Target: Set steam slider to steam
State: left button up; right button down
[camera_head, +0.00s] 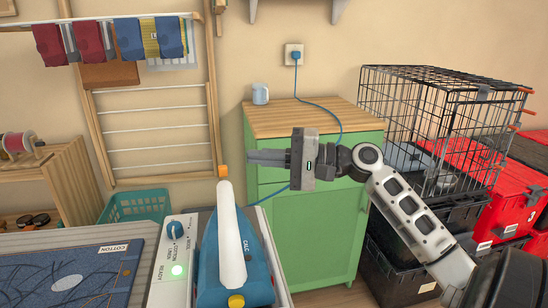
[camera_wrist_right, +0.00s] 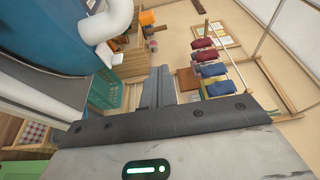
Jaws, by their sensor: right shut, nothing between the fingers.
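A blue steam iron (camera_head: 208,265) with a white handle (camera_head: 231,235) stands on its station at the bottom centre of the head view. An orange piece (camera_head: 222,171) sits at the handle's top end; I cannot tell whether it is the steam slider. A yellow part (camera_head: 236,301) shows at the near end. My right gripper (camera_head: 250,157) is shut and empty. It points left, just right of the orange piece and apparently apart from it. In the wrist view its fingers (camera_wrist_right: 160,74) are together, with the iron's blue body (camera_wrist_right: 50,30) at upper left. My left gripper is not in view.
The station panel (camera_head: 172,262) has a blue knob (camera_head: 174,230) and a lit green light. A denim piece (camera_head: 70,275) lies at left. A green cabinet (camera_head: 318,235), a wire cage (camera_head: 430,120) and red totes (camera_head: 510,200) stand at right. A drying rack (camera_head: 150,110) stands behind.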

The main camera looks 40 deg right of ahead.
aim_at(223, 171)
jog(key=shift+w+a+p, duration=0.2)
jog(key=shift+a+p, duration=0.05)
jog(key=shift+a, duration=1.15)
jog(key=shift+w+a+p, duration=0.2)
jog(key=shift+a+p, duration=0.05)
jog(key=shift+a, duration=1.1)
